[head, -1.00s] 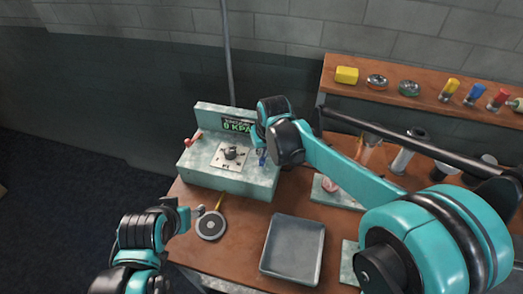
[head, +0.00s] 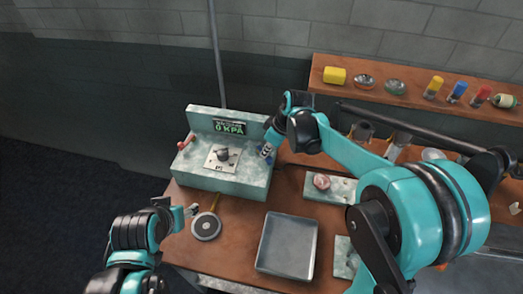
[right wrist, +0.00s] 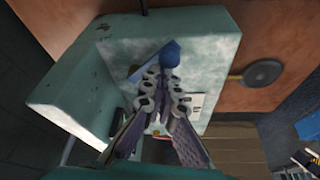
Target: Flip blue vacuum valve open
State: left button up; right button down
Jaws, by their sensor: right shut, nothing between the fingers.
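The pale green vacuum box (head: 225,180) stands at the back left of the bench, with a display (head: 229,127) reading 0 KPA. A red lever (head: 185,142) is on its left side. The blue valve (right wrist: 171,54) shows in the right wrist view, its flat handle pointing left along the box face. My right gripper (right wrist: 165,76) is shut and empty, its tips right beside the blue knob; whether they touch I cannot tell. In the head view my right gripper (head: 266,151) is at the box's right end, mostly hiding the valve. My left gripper (head: 190,211) is near the bench's left edge, its jaws unclear.
A grey tray (head: 287,245) lies at the front of the wooden bench. A pink piece (head: 321,181) rests on a pale slab. A shelf (head: 400,98) with small coloured items runs along the back right.

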jog(key=d+n, duration=0.1)
jog(key=n, duration=0.1)
jog(key=w+n+g, duration=0.1)
jog(key=shift+d+n+y+p, duration=0.3)
jog(key=shift+d+n, duration=0.1)
jog(key=shift+w+d+n+g, duration=0.25)
jog(key=shift+n+g, duration=0.05)
jog(key=shift+n, duration=0.4)
jog(key=shift+w+d+n+g, duration=0.25)
jog(key=shift+n+g, duration=0.05)
jog(key=shift+n, duration=0.4)
jog(key=shift+a, duration=0.15)
jog(key=shift+w+a, duration=0.35)
jog(key=shift+a, duration=0.3)
